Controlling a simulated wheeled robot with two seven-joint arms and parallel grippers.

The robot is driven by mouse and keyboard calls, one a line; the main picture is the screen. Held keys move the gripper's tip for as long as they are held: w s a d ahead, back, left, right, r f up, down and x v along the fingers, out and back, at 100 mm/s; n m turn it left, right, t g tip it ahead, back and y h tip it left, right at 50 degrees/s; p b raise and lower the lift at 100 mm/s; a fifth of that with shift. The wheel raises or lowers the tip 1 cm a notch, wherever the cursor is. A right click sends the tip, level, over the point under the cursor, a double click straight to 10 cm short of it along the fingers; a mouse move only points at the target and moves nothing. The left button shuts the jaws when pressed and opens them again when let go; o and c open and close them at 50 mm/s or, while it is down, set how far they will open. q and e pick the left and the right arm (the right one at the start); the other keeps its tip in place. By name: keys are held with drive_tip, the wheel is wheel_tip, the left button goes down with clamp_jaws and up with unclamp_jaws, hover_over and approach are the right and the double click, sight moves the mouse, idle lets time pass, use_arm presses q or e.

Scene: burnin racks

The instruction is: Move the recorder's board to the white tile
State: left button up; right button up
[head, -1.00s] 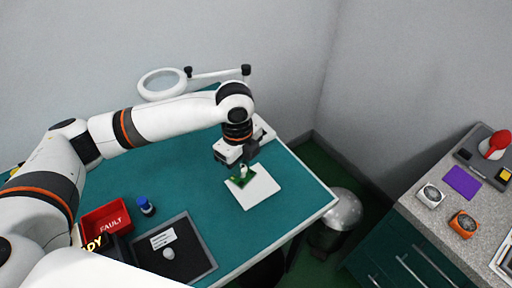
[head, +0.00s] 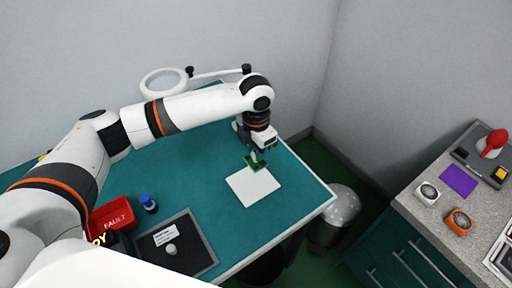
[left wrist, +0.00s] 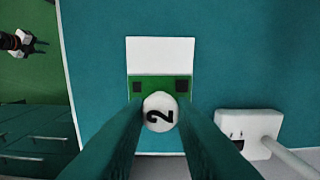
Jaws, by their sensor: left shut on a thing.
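My left gripper (head: 257,153) is shut on the pale, round-topped knob of the recorder's board. The board is a small green plate (head: 260,167). In the left wrist view the green board (left wrist: 160,83) shows dark squares at two corners, and its knob (left wrist: 160,112) bears a black "2" between my fingers. The white tile (head: 252,189) lies flat on the teal table. The board overlaps the tile's far edge in the head view; its height above it is unclear. In the wrist view the tile (left wrist: 160,55) shows beyond the board. What looks like my right gripper (left wrist: 38,45) hangs at upper left.
A red FAULT bin (head: 112,214), a blue-capped bottle (head: 148,203) and a dark tray (head: 195,255) stand at the left front. A ring magnifier (head: 165,83) is behind. A bin (head: 335,215) stands beyond the table's right edge, before a grey counter (head: 425,205).

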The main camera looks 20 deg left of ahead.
sight(256, 164)
use_arm(q)
drive_tip(key=shift+f+b, duration=3.35)
drive_tip(key=shift+b, duration=0.3)
drive_tip(key=shift+f, duration=1.35)
drive_tip(key=shift+f, duration=0.2)
drive_tip(key=o, duration=1)
drive_tip(key=shift+o, duration=0.2)
wheel_tip(256, 164, up, 7)
drive_tip(key=p, duration=0.7)
drive_tip(key=shift+p, duration=0.3)
